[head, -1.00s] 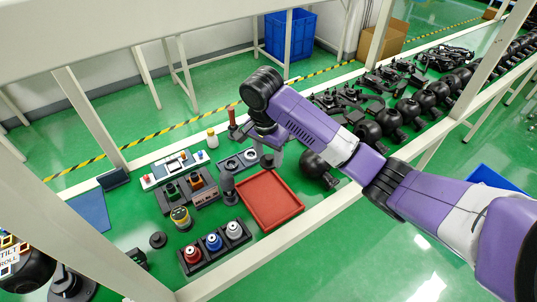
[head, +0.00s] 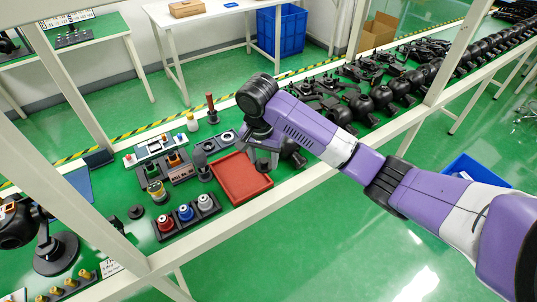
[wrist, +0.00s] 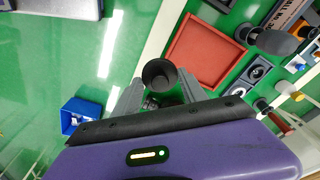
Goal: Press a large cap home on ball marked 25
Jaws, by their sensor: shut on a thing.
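My gripper (head: 264,160) hangs beside the red tray's right edge. In the wrist view its grey fingers (wrist: 161,98) are shut on a dark round cup-like piece (wrist: 158,72), which looks like a large cap, its hollow end facing the camera. In the head view the held piece is mostly hidden by the gripper. A black ball (head: 293,152) stands just right of the gripper, partly hidden behind it. Several more black balls (head: 362,108) stand along the bench. No number 25 can be read on any of them.
The red tray (head: 241,178) looks empty. A rack with red, blue and silver pieces (head: 187,214) stands at its front left. Dark fixtures and an upright dark post (head: 202,168) stand left of the tray. A white frame rail (head: 240,218) runs along the front.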

